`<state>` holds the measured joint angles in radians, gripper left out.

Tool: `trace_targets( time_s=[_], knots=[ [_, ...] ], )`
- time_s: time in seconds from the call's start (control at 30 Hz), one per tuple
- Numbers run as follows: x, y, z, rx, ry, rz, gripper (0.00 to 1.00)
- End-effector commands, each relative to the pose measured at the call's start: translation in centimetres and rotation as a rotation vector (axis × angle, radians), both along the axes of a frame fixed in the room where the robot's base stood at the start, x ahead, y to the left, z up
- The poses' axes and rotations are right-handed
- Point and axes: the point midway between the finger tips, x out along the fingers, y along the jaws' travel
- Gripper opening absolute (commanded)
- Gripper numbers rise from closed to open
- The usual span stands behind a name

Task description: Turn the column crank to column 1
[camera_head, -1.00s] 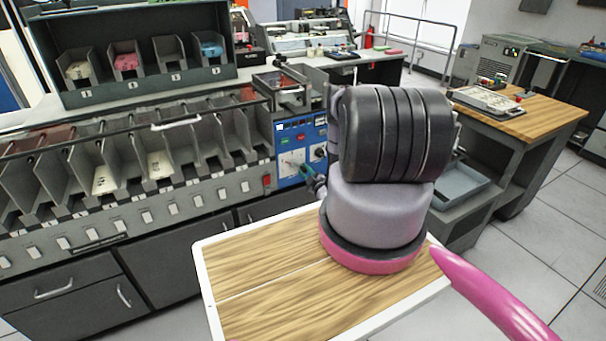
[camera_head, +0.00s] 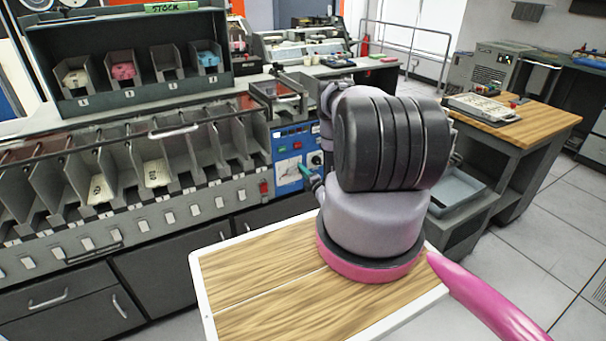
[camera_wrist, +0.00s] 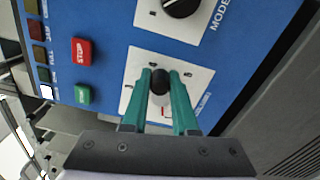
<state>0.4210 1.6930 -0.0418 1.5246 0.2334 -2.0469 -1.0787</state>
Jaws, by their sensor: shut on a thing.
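The column crank (camera_wrist: 160,80) shows in the wrist view as a dark round knob on a white plate (camera_wrist: 131,75) with markings. The plate is on the blue control panel (camera_wrist: 110,25). My gripper (camera_wrist: 161,82) has green fingers on both sides of the knob and is shut on it. The fingers and palm hide part of the plate, and I cannot read which column the crank points to. In the head view the blue panel (camera_head: 283,140) is at the end of the sorter, and my green gripper (camera_head: 305,171) reaches it, partly hidden by my arm.
Above the crank is a black mode dial (camera_wrist: 182,5). Red (camera_wrist: 81,51) and green (camera_wrist: 82,95) buttons lie to the left. The sorter's card pockets (camera_head: 150,165) run left of the panel. A wood-topped table (camera_head: 515,122) stands at the right, with open floor beside it.

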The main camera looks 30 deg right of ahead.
Motion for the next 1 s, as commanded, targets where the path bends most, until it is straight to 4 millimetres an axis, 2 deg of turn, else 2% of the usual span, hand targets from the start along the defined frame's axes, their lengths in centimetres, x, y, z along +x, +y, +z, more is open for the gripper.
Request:
trace_targets(
  time_s=[0.33, 0.9, 0.93, 1.0],
  knots=[
    [-0.11, 0.2, 0.53, -0.153, -0.002, -0.001, 0.0],
    [-0.14, 0.32, 0.63, -0.183, -0.003, 0.0, 0.0],
    [-0.14, 0.32, 0.63, -0.183, -0.003, 0.0, 0.31],
    [-0.13, 0.33, 0.64, -0.183, -0.004, 0.0, 0.57]
  ],
)
